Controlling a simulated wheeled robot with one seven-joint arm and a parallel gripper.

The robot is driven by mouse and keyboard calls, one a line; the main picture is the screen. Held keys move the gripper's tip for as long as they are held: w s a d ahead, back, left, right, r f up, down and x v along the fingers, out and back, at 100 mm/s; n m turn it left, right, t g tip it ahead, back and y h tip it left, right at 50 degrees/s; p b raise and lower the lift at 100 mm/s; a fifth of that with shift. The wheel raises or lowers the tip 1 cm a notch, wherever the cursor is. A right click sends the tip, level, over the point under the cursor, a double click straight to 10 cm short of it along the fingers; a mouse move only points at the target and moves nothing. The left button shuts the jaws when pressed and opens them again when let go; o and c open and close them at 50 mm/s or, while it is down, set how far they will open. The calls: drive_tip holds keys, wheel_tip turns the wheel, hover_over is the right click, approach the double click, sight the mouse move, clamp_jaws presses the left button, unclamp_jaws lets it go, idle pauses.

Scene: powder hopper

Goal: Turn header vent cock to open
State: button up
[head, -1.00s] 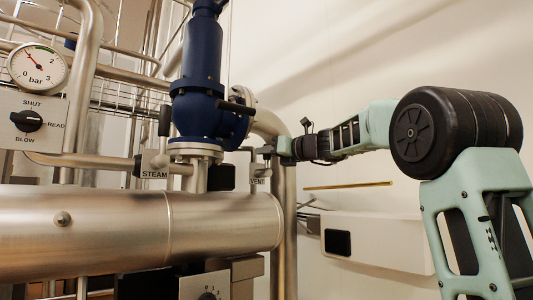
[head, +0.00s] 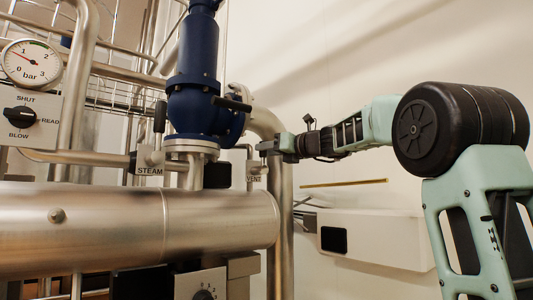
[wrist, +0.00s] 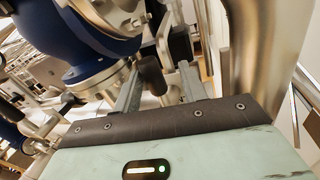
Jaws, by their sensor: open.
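The header vent cock (head: 257,168) stands at the right end of the big steel header (head: 220,217), beside its VENT tag (head: 254,179). Its handle is mostly hidden by my gripper in the head view. In the wrist view a dark rounded grip, seemingly the cock's handle (wrist: 152,76), shows between the finger tips. My gripper (head: 264,147) reaches in from the right at the height of the cock's top. It also shows in the wrist view (wrist: 160,85), with its fingers apart around the grip. I cannot tell whether either finger touches it.
A blue safety valve (head: 203,95) and its flange rise close left of the cock. A STEAM-tagged valve (head: 150,158) stands farther left. A thick vertical pipe (head: 280,225) stands close right.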

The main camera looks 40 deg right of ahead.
drive_tip(key=b+v, duration=0.5)
drive_tip(key=v, duration=1.1)
drive_tip(key=shift+b, duration=0.3)
